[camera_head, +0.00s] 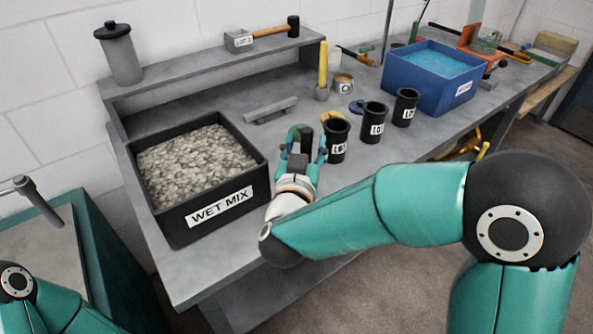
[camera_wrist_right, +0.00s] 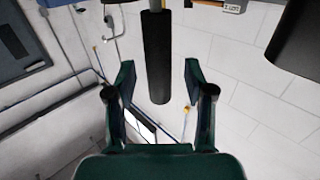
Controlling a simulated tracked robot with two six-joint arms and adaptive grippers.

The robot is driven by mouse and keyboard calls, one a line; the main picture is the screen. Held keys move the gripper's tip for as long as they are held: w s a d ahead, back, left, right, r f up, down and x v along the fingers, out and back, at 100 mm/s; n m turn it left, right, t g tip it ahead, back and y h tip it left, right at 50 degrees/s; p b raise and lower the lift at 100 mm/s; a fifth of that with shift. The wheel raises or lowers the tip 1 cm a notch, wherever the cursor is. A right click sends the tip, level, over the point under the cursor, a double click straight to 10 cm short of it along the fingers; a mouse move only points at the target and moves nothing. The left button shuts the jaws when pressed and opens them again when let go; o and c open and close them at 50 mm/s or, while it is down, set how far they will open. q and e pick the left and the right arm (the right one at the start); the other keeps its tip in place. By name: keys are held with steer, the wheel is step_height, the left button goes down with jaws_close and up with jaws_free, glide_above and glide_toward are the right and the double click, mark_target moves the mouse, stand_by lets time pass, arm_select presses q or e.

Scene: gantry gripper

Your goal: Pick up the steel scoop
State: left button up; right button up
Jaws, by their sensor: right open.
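I cannot make out a steel scoop for certain in the head view. My right gripper (camera_head: 303,142) is open over the bench, between the wet mix tub and the nearest black cup, with its fingers pointing away from me. In the right wrist view a dark upright cylinder (camera_wrist_right: 158,55), perhaps a handle, shows between the open fingers (camera_wrist_right: 160,85). I cannot tell what it belongs to or how far beyond the fingertips it is. My forearm and wrist hide part of the bench's front edge. My left gripper is out of view.
The black wet mix tub (camera_head: 258,184) of grey gravel stands left of the gripper. Labelled black cups (camera_head: 374,124) stand right, with a blue bin (camera_head: 424,97) beyond. A grey bar (camera_head: 270,110) lies behind. A shelf (camera_head: 205,60) holds a hammer (camera_head: 272,31) and grey canister (camera_head: 121,58).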

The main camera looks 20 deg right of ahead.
steer(key=shift+w+d, duration=0.25)
steer(key=shift+w, duration=0.25)
jaws_close()
steer(key=shift+r, duration=0.1)
